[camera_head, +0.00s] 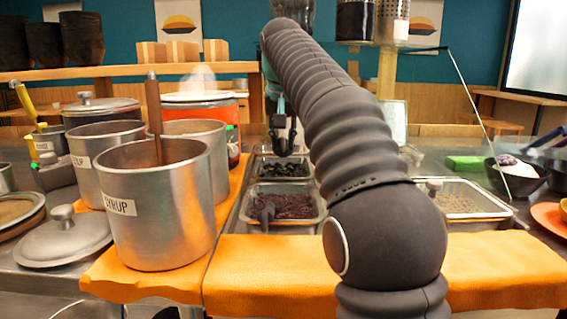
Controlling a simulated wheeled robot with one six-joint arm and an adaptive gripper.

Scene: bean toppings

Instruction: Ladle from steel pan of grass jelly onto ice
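A steel pan (304,179) holding black pieces that look like grass jelly (283,169) sits in the counter, beyond a second steel pan of dark red-brown topping. My gripper (284,150) points down over the far part of the black-filled pan. Its fingers are small and dark here, so I cannot tell whether they are open or shut on a ladle handle. No ladle can be made out at the gripper. A black bowl (517,184) at the right holds a whitish and purple heap (508,162), possibly the ice.
A pan (494,209) of pale topping lies right of my arm. Tall syrup pots (160,235) and a lid (62,242) crowd the left. An orange cloth (260,280) covers the front edge.

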